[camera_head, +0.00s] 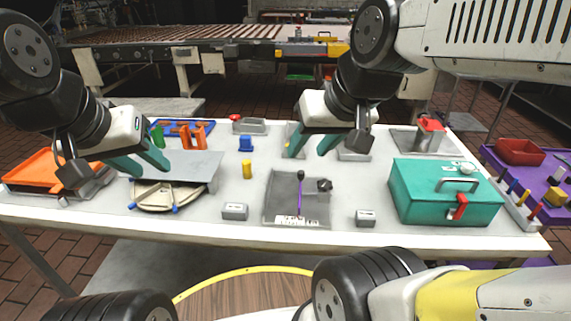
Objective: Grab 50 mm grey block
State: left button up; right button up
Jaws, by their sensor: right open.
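Two small grey blocks lie on the near part of the white table: one grey block (235,212) left of centre and another grey block (365,218) right of centre. Each has a dark mark on its front, too small to read, so I cannot tell which is 50 mm. My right gripper (306,154) has its teal fingers apart, pointing down over the back-middle of the table, empty and away from both blocks. My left gripper (154,173) has its teal fingers apart over the round board and grey plate at the left, with nothing seen between them.
A grey tray (283,214) with a purple-handled tool lies between the blocks. A teal toolbox (443,195) stands at the right. A yellow block (247,169) and a blue block (246,144) stand mid-table. An orange tray (45,172) is at the far left.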

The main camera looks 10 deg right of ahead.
aim_at(364, 219)
jog(key=z, duration=1.35)
